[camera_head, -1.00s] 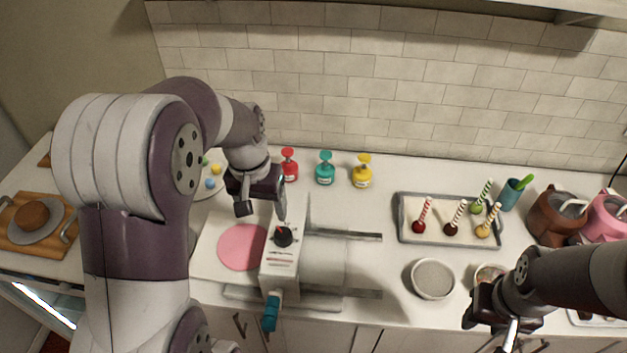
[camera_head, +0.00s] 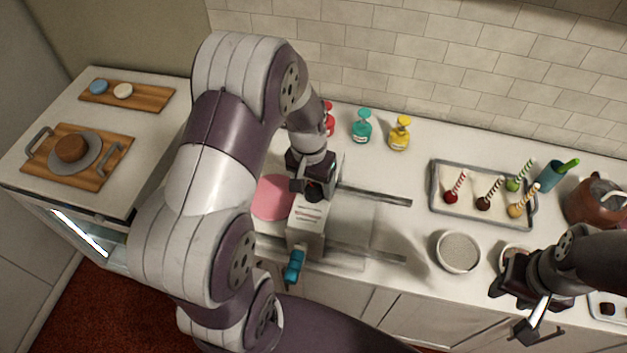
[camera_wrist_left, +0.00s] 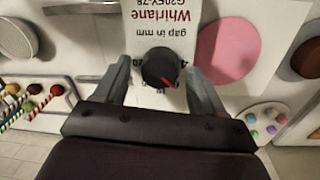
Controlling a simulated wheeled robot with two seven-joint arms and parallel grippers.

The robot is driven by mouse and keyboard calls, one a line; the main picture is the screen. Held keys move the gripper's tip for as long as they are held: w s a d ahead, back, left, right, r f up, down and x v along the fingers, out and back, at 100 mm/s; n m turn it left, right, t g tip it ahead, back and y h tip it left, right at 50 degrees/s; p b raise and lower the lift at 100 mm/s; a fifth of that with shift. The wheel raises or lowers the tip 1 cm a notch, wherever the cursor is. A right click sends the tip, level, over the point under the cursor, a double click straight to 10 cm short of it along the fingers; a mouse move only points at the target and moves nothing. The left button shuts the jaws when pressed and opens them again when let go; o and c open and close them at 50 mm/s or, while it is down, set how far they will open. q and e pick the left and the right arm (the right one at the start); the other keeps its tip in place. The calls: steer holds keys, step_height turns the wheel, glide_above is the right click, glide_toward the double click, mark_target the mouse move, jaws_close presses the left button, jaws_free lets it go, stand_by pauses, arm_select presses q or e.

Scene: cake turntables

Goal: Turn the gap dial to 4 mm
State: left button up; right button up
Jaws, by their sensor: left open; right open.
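The black gap dial (camera_wrist_left: 158,67) sits on the white "Whirlane" machine panel (camera_wrist_left: 160,15), marked "gap in mm". In the wrist view the panel is upside down. The dial's red pointer points down and right, below the figure 4 at the dial's right; other figures are partly hidden. My left gripper (camera_head: 312,188) is open, with one finger on each side of the dial; whether they touch it I cannot tell. In the head view the dial (camera_head: 314,193) is partly covered by this gripper. My right gripper (camera_head: 518,303) is open and empty at the counter's front right.
A pink disc (camera_head: 273,198) lies left of the machine, whose teal handle (camera_head: 293,266) faces front. Red, teal and yellow (camera_head: 399,133) pump bottles stand behind. A tray (camera_head: 437,208) with cake pops and a bowl (camera_head: 457,252) are to the right.

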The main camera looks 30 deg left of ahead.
arm_select(q)
steer(key=shift+s, duration=0.15)
steer(key=shift+w, duration=0.25)
steer(key=c, duration=1.1)
steer(key=shift+o, duration=0.2)
steer(key=shift+n, duration=0.3)
steer(key=n+p, duration=0.1)
steer(key=n, duration=0.3)
steer(key=shift+s, duration=0.1)
steer(key=shift+n+t+p, duration=0.3)
steer(key=shift+n+p, duration=0.55)
steer(key=shift+n, duration=1.15)
steer(key=o, duration=1.1)
steer(key=shift+c, duration=0.2)
